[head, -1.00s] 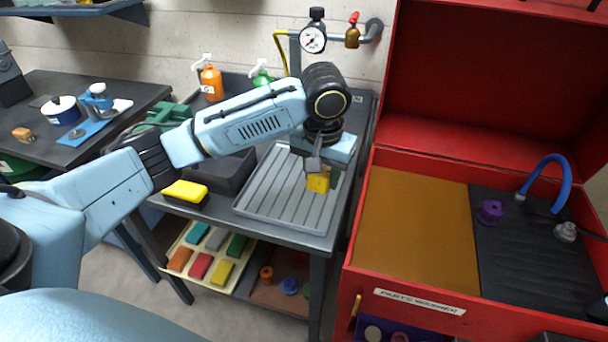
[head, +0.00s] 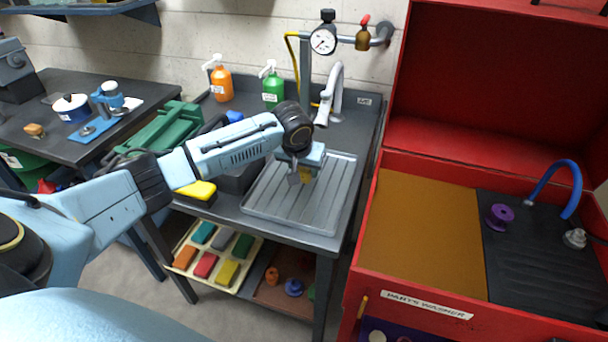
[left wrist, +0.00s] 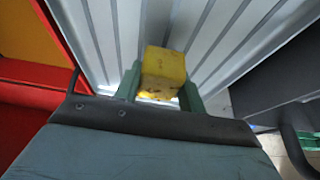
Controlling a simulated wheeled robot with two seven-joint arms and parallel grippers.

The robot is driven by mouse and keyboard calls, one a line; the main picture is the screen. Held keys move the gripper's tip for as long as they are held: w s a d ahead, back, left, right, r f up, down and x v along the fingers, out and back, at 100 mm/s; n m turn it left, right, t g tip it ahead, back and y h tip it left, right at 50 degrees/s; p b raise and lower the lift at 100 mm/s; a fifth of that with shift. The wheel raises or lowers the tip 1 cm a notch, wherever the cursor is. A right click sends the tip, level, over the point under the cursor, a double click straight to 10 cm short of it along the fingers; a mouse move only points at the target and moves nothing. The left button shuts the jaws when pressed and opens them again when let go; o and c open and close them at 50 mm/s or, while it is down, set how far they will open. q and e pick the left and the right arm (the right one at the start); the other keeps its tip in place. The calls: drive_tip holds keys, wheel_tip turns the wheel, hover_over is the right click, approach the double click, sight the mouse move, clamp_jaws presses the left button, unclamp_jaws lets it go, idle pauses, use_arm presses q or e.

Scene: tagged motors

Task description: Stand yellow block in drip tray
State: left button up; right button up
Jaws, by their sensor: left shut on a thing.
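My left gripper (head: 303,178) is shut on the yellow block (left wrist: 163,70), with one green finger on each side of it in the left wrist view. In the head view the block (head: 307,175) is partly hidden by the gripper. It is over the middle of the ribbed grey drip tray (head: 333,212), which lies on the dark bench; the tray's ribs also show behind the block in the left wrist view (left wrist: 215,35). I cannot tell whether the block touches the tray. My right gripper is not in view.
A yellow-topped dark sponge (head: 198,191) lies left of the tray by a dark box (head: 238,178). A tap (head: 331,95), an orange bottle (head: 221,83) and a green bottle (head: 272,88) stand behind. The red parts washer (head: 368,240) is at the right. The tray's right part is clear.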

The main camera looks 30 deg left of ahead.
use_arm(q)
drive_tip(key=shift+w+f, duration=0.1)
drive_tip(key=shift+f, duration=0.75)
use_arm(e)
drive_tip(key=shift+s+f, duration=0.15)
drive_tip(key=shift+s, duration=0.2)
use_arm(q)
drive_tip(key=shift+f, duration=0.1)
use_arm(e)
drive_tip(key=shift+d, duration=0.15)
use_arm(q)
drive_tip(key=o, duration=1)
drive_tip(key=shift+f, duration=0.1)
drive_tip(key=shift+r, duration=0.2)
drive_tip(key=p+v, duration=0.1)
drive_tip(key=v, duration=1.1)
drive_tip(key=shift+s+f+p, duration=0.1)
drive_tip(key=shift+s+p, duration=0.1)
drive_tip(key=shift+p, duration=0.15)
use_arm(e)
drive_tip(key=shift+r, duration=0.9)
